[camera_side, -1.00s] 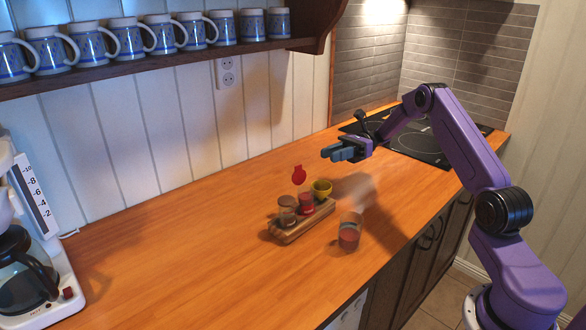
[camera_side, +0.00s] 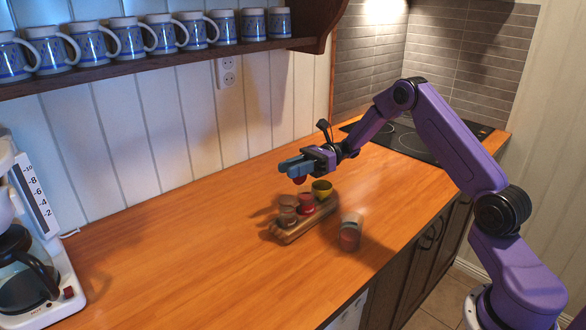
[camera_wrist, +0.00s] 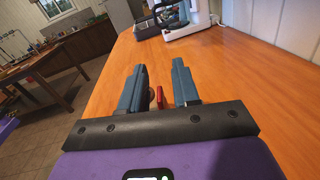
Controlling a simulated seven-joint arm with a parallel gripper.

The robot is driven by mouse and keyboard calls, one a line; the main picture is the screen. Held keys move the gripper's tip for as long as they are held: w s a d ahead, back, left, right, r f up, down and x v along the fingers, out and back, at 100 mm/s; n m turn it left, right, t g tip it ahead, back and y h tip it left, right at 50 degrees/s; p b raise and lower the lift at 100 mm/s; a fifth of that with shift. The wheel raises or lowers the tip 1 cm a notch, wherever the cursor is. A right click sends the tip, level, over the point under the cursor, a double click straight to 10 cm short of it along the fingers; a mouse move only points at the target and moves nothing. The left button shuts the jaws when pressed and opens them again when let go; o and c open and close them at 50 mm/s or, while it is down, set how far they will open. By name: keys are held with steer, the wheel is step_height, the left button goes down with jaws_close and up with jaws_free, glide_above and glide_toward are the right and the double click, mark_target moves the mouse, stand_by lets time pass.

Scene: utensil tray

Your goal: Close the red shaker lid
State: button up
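The red shaker (camera_side: 306,203) stands in the wooden tray (camera_side: 290,237) between other small shakers. Its red lid (camera_side: 300,180) stands up, open, above the shaker and is partly hidden by my gripper. My gripper (camera_side: 293,166) is level, just above the tray, with its blue fingers at the height of the lid's top. In the wrist view the fingers are apart (camera_wrist: 165,88), and the red lid also shows (camera_wrist: 160,98) low in the gap between them. I cannot tell whether a finger touches it.
A yellow shaker (camera_side: 322,190) stands at the tray's far end, and a dull brownish one (camera_side: 287,216) at its near end. A glass (camera_side: 350,232) with reddish contents stands right of the tray. A coffee maker (camera_side: 40,260) is at far left. The counter between is clear.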

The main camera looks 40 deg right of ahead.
jaws_close()
steer(key=shift+s, duration=0.1)
steer(key=s+n, duration=0.1)
steer(key=n, duration=0.1)
steer(key=s+n, duration=0.1)
steer(key=n, duration=0.1)
steer(key=s+n, duration=0.1)
steer(key=n, duration=0.1)
steer(key=shift+a+f+n, duration=0.2)
steer(key=shift+f+n, duration=0.1)
steer(key=shift+n, duration=0.1)
steer(key=shift+s+a+f+n, duration=0.1)
steer(key=shift+s+f+n, duration=0.25)
steer(key=shift+n, duration=0.7)
steer(key=shift+s+f+n, duration=0.3)
steer(key=shift+s+n, duration=0.1)
steer(key=shift+n, duration=0.7)
steer(key=shift+s+a+f+n, duration=0.1)
steer(key=shift+s+f+n, duration=0.25)
steer(key=shift+n, duration=0.7)
